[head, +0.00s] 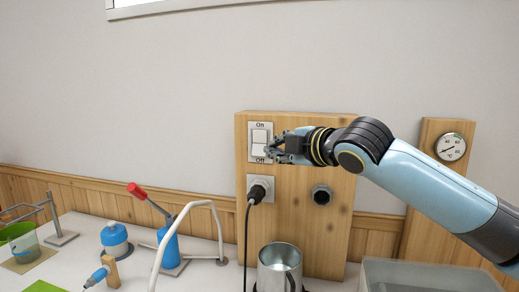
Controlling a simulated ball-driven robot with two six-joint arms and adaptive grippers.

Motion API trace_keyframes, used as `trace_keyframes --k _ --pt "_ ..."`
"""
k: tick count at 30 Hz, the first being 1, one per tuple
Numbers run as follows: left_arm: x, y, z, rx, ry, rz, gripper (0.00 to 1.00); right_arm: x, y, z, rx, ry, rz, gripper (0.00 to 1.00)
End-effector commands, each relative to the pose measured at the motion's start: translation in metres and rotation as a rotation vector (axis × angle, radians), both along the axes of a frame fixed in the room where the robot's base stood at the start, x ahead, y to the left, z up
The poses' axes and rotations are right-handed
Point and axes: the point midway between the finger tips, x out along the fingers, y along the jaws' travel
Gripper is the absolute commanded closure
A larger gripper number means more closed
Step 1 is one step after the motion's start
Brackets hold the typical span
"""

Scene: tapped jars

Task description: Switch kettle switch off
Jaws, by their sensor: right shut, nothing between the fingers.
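The kettle switch (259,136) is a white rocker on a pale plate, marked On above and Off below, on an upright wooden board (310,220). My right gripper (270,149) is shut and empty, with its fingertips at the lower right part of the rocker, close to the Off mark. I cannot tell whether it touches the rocker, and the fingers hide part of it. A metal kettle or jug (279,268) stands below, in front of the board. My left gripper is not in view.
A black plug (257,194) with a hanging cord sits in a socket below the switch. A dark round knob (322,195) is to its right. A gauge (450,147) and a clear bin (430,278) are at right. A blue pump with a red handle (137,191) stands left.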

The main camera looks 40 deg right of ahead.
Motion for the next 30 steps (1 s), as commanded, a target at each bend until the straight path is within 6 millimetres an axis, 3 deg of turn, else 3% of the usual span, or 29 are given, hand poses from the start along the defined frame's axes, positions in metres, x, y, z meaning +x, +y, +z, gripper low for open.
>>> trace_keyframes --k 5,16,22,30 --pt "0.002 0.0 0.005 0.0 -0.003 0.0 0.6 0.024 0.0 -0.003 0.009 -0.002 -0.001 1.0" --pt "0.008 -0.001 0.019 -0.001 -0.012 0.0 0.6 0.099 -0.006 -0.021 0.006 0.002 -0.001 1.0" --pt "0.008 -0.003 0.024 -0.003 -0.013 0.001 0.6 0.114 -0.027 -0.03 0.002 0.002 -0.001 1.0" --pt "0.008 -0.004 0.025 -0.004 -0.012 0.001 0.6 0.119 -0.034 -0.033 0.001 0.0 0.0 1.0"
